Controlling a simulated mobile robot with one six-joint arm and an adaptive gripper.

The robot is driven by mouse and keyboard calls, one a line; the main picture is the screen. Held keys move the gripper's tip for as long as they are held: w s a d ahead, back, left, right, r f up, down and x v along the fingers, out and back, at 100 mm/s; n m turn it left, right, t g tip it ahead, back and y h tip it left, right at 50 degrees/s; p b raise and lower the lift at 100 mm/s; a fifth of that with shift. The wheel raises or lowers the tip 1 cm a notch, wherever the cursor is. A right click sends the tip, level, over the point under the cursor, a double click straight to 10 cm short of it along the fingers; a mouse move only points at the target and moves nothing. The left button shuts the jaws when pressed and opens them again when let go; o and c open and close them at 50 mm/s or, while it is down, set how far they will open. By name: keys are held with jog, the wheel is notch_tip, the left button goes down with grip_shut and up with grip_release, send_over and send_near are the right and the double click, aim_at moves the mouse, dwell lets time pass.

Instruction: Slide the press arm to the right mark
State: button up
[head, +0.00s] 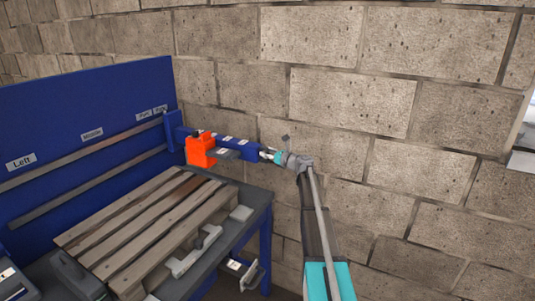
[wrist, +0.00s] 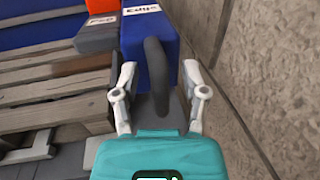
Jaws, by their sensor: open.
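The blue press arm (head: 236,148) reaches out from a carriage at the right end of the rails (head: 100,150) on a blue back panel. An orange block (head: 201,150) sits on it. The panel carries a "Left" label (head: 21,161), a "Middle" label (head: 92,134) and two small labels (head: 152,112) near the carriage, too small to read surely. My gripper (head: 268,154) is at the arm's near end. In the wrist view my gripper (wrist: 159,72) is open, its fingers on either side of a dark curved handle (wrist: 155,70); contact cannot be told.
A wooden pallet (head: 140,230) lies on the dark table (head: 262,196) below the press arm. A stone block wall (head: 400,100) stands close on the right of the arm. Grey fittings (head: 195,252) lie along the table's front.

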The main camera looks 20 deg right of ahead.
jog(key=shift+c, duration=0.2)
grip_shut()
jog(key=s+a, duration=0.4)
jog(key=a, duration=0.1)
jog(key=shift+s+a, duration=0.15)
jog(key=shift+a, duration=0.1)
jog(key=shift+o, duration=0.2)
grip_release()
